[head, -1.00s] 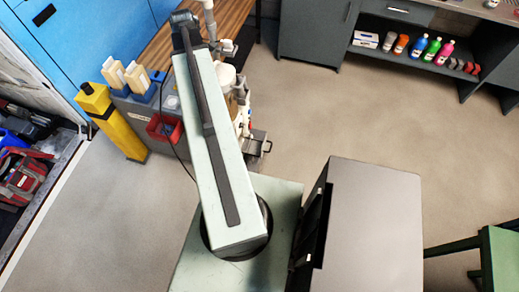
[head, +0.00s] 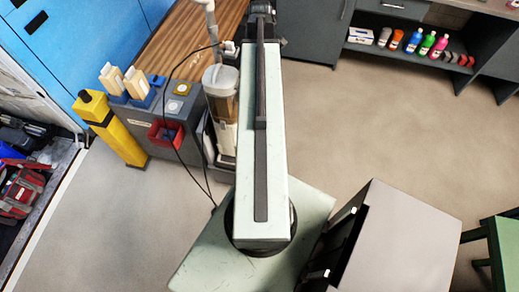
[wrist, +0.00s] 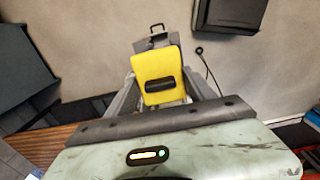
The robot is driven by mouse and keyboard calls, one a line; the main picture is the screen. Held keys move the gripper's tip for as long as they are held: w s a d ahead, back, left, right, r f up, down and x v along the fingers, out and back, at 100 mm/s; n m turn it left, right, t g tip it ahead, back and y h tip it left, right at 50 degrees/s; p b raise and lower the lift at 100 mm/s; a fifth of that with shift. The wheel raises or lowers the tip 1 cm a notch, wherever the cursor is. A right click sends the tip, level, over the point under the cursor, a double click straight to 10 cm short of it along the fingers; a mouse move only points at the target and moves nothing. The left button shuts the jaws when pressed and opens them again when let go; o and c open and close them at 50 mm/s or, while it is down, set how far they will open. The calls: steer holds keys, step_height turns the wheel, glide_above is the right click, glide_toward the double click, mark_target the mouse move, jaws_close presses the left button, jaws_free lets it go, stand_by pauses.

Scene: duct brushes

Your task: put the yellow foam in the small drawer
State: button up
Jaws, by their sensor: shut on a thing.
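The yellow foam (wrist: 157,66) is a rounded block with a dark slot, seen in the wrist view. My gripper (wrist: 160,80) is shut on it, with grey fingers on either side. Just beyond the foam is a grey part with a dark handle (wrist: 157,31), which looks like the small drawer's front. The foam hides most of what lies behind that handle, and I cannot tell the gap between them. In the head view my arm hides the gripper, the foam and this handle.
A grey bench unit (head: 190,103) with a red bin (head: 166,133) and a clear canister (head: 220,95) stands left of my arm. A yellow post (head: 112,130) is further left. A cabinet with bottles on its shelf (head: 375,52) stands at the back right. Open floor lies before it.

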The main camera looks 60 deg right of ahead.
steer(key=s+d+f+b, duration=0.2)
steer(key=s+f+b, duration=0.4)
steer(key=f+b, duration=0.75)
steer(key=s+d+f+b, duration=0.2)
steer(key=s+f+b, duration=0.4)
steer(key=f+b, duration=0.75)
steer(key=s+d+f+b, duration=0.2)
steer(key=s+f+b, duration=0.5)
steer(key=f+b, duration=0.65)
steer(key=w+a, duration=0.3)
steer(key=w, duration=0.7)
steer(key=w+a, duration=0.3)
steer(key=w, duration=0.7)
step_height(320, 180, down, 9)
steer(key=b, duration=0.8)
steer(key=shift+s+a+r, duration=0.15)
steer(key=shift+a+r, duration=0.05)
steer(key=shift+r, duration=0.1)
steer(key=o, duration=1.5)
